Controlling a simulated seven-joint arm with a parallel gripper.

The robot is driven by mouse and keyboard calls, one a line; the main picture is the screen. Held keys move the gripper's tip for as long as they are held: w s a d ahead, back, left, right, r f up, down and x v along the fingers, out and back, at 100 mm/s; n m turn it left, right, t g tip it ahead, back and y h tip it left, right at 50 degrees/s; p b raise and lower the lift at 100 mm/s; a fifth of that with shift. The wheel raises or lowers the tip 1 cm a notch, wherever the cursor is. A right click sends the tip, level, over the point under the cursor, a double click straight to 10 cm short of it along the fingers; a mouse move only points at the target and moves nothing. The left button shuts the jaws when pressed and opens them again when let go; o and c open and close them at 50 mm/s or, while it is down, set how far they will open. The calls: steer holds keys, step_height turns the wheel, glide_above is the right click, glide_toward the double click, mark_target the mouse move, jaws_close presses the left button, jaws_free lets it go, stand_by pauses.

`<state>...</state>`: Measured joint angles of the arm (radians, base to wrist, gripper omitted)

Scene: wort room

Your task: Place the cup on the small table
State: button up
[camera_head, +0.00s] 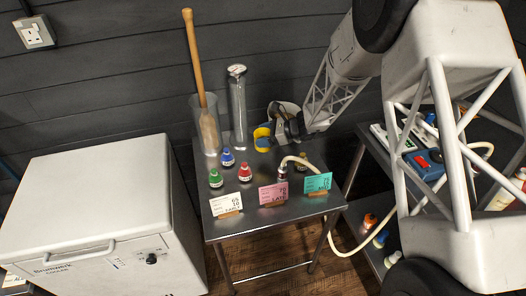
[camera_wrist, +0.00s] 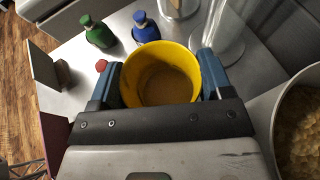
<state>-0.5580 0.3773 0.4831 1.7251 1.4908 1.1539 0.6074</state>
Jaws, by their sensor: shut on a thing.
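In the wrist view, the cup (camera_wrist: 160,80) sits upright between my two blue fingers, one on each side. I look down into it and see a brownish inside. The tabletop (camera_wrist: 112,22) shows beyond the cup. I cannot tell whether the cup's base touches the table.
Green (camera_head: 215,178), red (camera_head: 245,173) and blue (camera_head: 227,158) bottles stand left of the cup. Labelled cards (camera_head: 273,193) line the front. A pot of grain (camera_wrist: 302,130) is close right in the wrist view.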

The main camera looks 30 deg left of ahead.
steer(key=shift+f, duration=1.5)
steer(key=shift+f, duration=1.85)
steer(key=shift+f, duration=0.1)
steer(key=o, duration=1)
steer(key=shift+c, duration=0.2)
